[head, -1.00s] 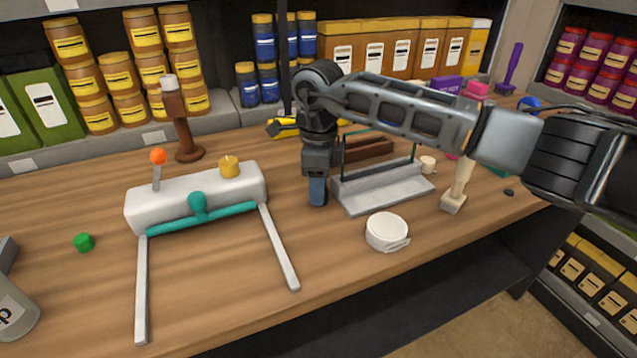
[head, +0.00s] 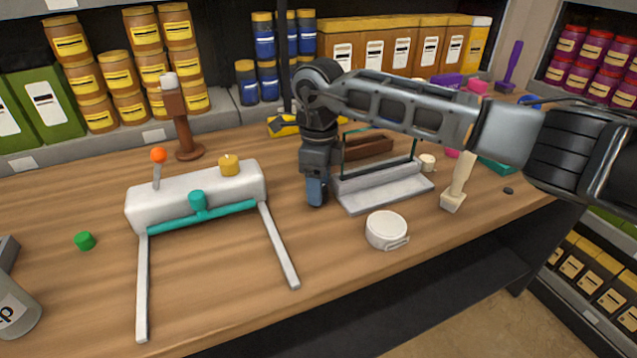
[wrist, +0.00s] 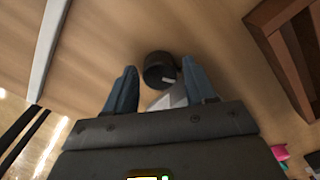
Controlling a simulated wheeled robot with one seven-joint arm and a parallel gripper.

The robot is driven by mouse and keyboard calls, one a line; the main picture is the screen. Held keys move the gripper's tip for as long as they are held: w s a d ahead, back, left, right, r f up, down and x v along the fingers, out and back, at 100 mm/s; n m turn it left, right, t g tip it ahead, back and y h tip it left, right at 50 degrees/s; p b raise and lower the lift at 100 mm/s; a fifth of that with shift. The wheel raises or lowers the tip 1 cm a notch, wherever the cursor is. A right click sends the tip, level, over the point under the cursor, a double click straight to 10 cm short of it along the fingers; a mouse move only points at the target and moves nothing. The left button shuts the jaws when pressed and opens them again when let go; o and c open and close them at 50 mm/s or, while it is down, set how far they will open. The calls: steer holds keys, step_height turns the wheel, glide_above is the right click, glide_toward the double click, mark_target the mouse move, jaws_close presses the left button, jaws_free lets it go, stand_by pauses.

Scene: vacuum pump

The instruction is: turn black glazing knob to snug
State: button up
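A black round knob (wrist: 158,66) shows in the wrist view, just beyond and between my fingertips, with a pale grey piece beside it. I take it for the glazing knob. My gripper (wrist: 160,76) is open, with a finger on each side of the knob and a small gap on both sides. Whether the fingers reach around it or stop short is hard to tell. In the head view my gripper (head: 316,192) points down at the left end of a grey frame-like fixture (head: 385,190); the knob is hidden there.
A white pump-like unit (head: 160,205) with a teal bar and two long legs stands left. A white round tin (head: 386,230) lies in front of the fixture, a cream-handled tool (head: 458,185) to its right. A brown wooden piece (head: 368,148) is behind. The front-left tabletop is mostly clear.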

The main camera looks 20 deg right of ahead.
steer(key=shift+o, duration=0.6)
step_height(320, 180, up, 7)
steer(key=shift+f+b, duration=0.15)
steer(key=shift+b, duration=0.35)
steer(key=shift+r, duration=0.55)
steer(key=shift+a, duration=0.1)
